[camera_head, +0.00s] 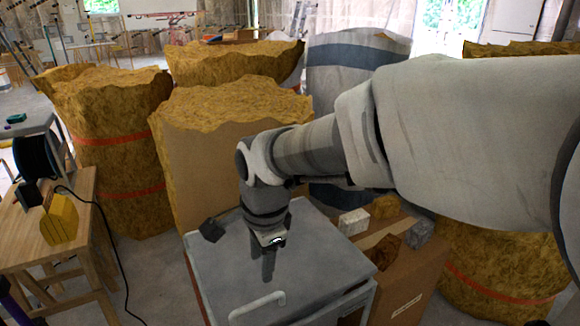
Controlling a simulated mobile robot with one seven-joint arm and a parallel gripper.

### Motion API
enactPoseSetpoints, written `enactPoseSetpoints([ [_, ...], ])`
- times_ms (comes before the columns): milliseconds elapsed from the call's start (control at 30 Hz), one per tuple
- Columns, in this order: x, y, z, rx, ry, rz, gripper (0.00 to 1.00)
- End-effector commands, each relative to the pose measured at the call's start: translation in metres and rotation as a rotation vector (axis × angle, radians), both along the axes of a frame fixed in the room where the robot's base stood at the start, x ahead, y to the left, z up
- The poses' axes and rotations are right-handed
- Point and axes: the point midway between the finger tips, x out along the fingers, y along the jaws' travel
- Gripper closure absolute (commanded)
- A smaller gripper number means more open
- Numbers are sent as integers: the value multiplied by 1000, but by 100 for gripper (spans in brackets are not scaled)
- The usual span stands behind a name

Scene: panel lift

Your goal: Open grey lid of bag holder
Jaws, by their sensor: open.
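The bag holder is a box with a flat grey lid (325,262) in the lower middle of the head view. The lid lies level and looks closed. A pale bar handle (258,306) is fixed near the lid's front edge. My gripper (268,264) points down over the lid, behind the handle and apart from it in the picture. It is open and nothing shows between its fingers. Only one finger shows clearly, and its height above the lid is hard to tell.
Tall bags of yellow-brown material (120,150) stand behind and left. A cardboard box (415,285) with several small blocks on top is right of the holder. A wooden table (25,240) with a yellow object (60,218) and a hanging black cable is at left.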

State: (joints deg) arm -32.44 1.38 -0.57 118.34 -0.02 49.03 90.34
Motion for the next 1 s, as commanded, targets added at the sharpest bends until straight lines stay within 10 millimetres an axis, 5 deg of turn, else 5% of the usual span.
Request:
enactPoseSetpoints([
  [600,21,13,-130,-1,1,2,50],
  [1000,25,15,-149,0,0,2,50],
])
